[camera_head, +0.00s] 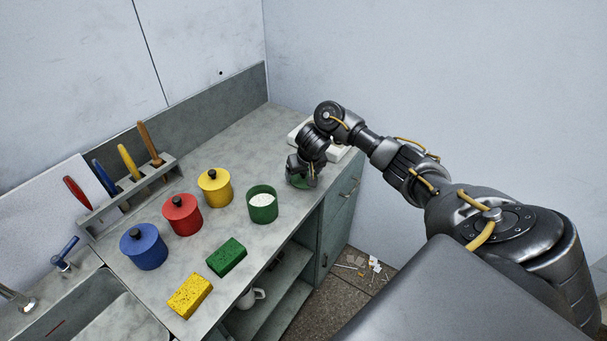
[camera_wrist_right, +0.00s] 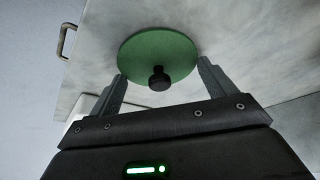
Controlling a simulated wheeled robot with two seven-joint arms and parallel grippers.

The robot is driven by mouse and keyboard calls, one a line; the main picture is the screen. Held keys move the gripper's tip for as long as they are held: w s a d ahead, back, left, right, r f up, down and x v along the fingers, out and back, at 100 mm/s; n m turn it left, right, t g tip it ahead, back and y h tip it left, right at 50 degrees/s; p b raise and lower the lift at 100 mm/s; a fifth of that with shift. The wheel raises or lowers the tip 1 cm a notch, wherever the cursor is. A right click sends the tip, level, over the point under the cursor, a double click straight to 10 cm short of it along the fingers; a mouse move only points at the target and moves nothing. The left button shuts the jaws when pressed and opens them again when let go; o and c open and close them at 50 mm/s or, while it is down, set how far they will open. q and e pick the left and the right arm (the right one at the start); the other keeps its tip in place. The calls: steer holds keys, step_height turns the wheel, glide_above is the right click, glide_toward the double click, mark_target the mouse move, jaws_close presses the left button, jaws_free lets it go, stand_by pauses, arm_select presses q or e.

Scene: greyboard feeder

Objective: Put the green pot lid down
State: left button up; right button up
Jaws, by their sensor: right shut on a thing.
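The green pot lid (camera_head: 299,182) is a flat disc under my right gripper (camera_head: 303,172), at the right part of the counter. In the wrist view the lid (camera_wrist_right: 165,52) has a black knob (camera_wrist_right: 159,78), and my right gripper's fingers (camera_wrist_right: 161,76) stand on either side of it. The right gripper is shut on the lid. The lid is at or close to the counter top; I cannot tell if it touches. The green pot (camera_head: 263,207) stands open to the left, with white contents. My left gripper is not in view.
Lidded yellow (camera_head: 215,190), red (camera_head: 182,216) and blue (camera_head: 144,248) pots stand to the left. Green (camera_head: 227,257) and yellow (camera_head: 190,296) sponges lie near the front edge. A tool rack (camera_head: 132,191) stands behind. A whitish object (camera_head: 336,152) is behind my gripper.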

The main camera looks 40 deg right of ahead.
steer(key=shift+f, duration=0.1)
steer(key=shift+f, duration=0.15)
steer(key=o, duration=0.9)
steer(key=shift+c, duration=0.2)
steer(key=shift+r, duration=0.25)
steer(key=p+v, duration=0.8)
steer(key=v, duration=0.4)
steer(key=shift+a+f, duration=0.1)
steer(key=shift+a, duration=0.05)
